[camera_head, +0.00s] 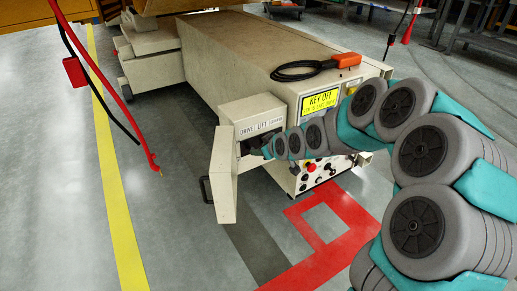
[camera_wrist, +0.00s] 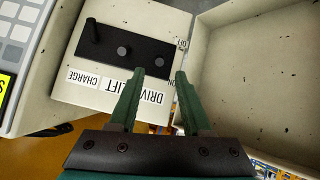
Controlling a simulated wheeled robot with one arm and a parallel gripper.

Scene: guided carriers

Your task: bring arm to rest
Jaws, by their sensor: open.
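My gripper (camera_wrist: 160,74) is open, with its two green fingers apart. In the wrist view its fingertips are close to the rightmost of the dark knobs (camera_wrist: 163,61) on a black plate (camera_wrist: 110,43); I cannot tell whether they touch it. Nothing shows held between the fingers. The plate sits in a small beige box with DRIVE, LIFT and CHARGE labels. In the head view my arm (camera_head: 422,150) reaches in from the right to this switch box (camera_head: 252,108), and the fingertips are mostly hidden there. The box's door (camera_head: 224,176) stands open.
The box is on a beige carrier (camera_head: 235,55) with a yellow KEY OFF sign (camera_head: 320,102). An orange pendant (camera_head: 348,60) with black cable lies on top. A red pole (camera_head: 100,75) with a hanging cable stands left. The floor between pole and carrier is clear.

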